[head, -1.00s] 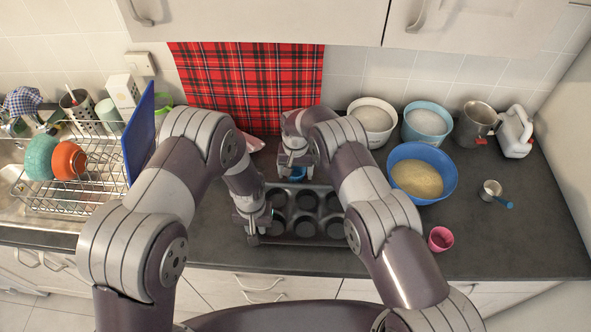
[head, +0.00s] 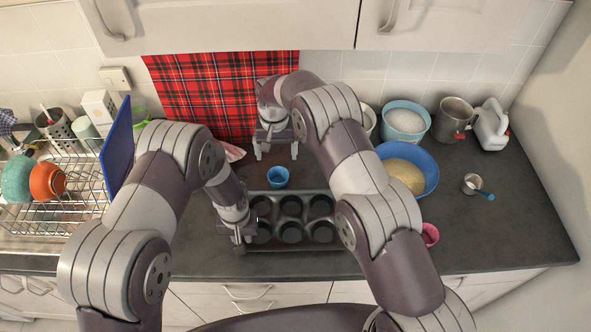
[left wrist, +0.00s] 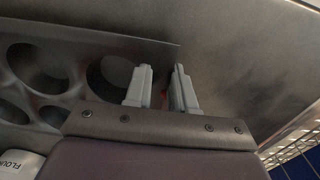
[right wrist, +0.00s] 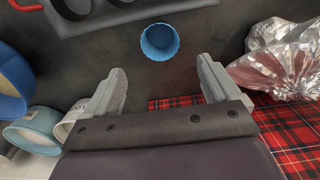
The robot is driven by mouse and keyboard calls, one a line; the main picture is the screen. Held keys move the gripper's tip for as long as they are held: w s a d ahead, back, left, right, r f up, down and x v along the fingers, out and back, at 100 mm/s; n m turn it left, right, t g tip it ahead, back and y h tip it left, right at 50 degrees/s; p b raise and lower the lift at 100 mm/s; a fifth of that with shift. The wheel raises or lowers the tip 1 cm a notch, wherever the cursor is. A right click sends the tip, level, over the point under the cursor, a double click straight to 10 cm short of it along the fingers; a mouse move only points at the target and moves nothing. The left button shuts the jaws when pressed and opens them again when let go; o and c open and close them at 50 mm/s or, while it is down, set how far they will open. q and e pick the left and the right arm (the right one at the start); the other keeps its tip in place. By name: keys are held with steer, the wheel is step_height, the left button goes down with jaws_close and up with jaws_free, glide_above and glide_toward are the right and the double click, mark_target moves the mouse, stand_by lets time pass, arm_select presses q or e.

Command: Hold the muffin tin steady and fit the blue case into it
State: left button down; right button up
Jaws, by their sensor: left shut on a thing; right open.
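The dark muffin tin (head: 277,220) lies on the counter with its cups facing up and empty. The small blue case (head: 278,177) stands upright on the counter just behind the tin's back edge, outside the cups. It also shows in the right wrist view (right wrist: 160,42), beside the tin's edge. My left gripper (head: 241,240) is shut on the tin's left rim near the front corner; its fingers (left wrist: 162,82) show in the left wrist view. My right gripper (head: 275,152) is open and empty, behind and above the blue case, apart from it.
A blue bowl of grain (head: 408,172), a light-blue tub (head: 404,122), a metal jug (head: 453,118) and a pink cup (head: 430,235) stand to the right. A clear bag (right wrist: 285,62) lies near the tartan cloth (head: 205,100). The dish rack (head: 75,215) is left.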

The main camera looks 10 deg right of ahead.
steer(key=s+d+r, duration=0.6)
steer(key=s, duration=0.5)
steer(key=s+d+r+n+t, duration=0.1)
steer(key=s+d+r, duration=0.4)
steer(key=s, duration=0.5)
steer(key=shift+s+d+r, duration=0.35)
steer(key=shift+r, duration=0.3)
steer(key=shift+o, duration=0.2)
steer(key=s+d+n, duration=0.1)
steer(key=s, duration=0.6)
steer(key=shift+s+d, duration=0.15)
steer(key=n+t+h, duration=0.1)
steer(key=n+t, duration=0.7)
steer(key=n, duration=2.6)
glide_toward(278, 173)
steer(key=x, duration=0.5)
steer(key=shift+f, duration=0.15)
steer(key=c, duration=1.2)
steer(key=shift+o, duration=0.2)
